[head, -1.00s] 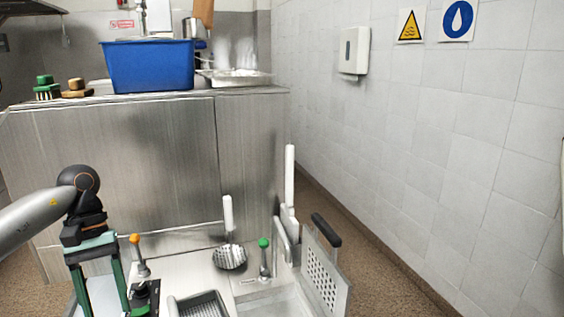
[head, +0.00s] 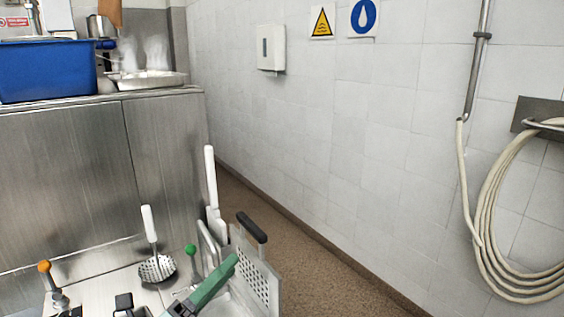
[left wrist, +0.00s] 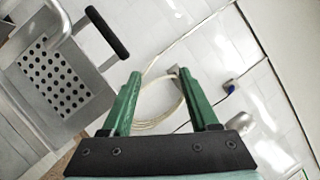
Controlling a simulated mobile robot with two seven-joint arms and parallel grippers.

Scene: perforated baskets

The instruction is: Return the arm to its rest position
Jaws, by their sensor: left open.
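My left gripper (head: 212,284) shows at the bottom of the head view as a green finger in front of the perforated basket (head: 258,272). In the left wrist view my left gripper (left wrist: 160,74) is open, its two green fingers apart with nothing between them. The basket (left wrist: 60,78) with its black handle (left wrist: 106,32) stands to the left of the fingers there. Most of the left arm is out of the head view. My right gripper is not in view.
A skimmer (head: 156,267) and a white-handled tool (head: 211,180) stand by the steel unit. Orange (head: 44,266) and green (head: 190,250) knobs stick up nearby. A blue tub (head: 48,70) is on the counter. A coiled hose (head: 490,210) hangs on the right wall.

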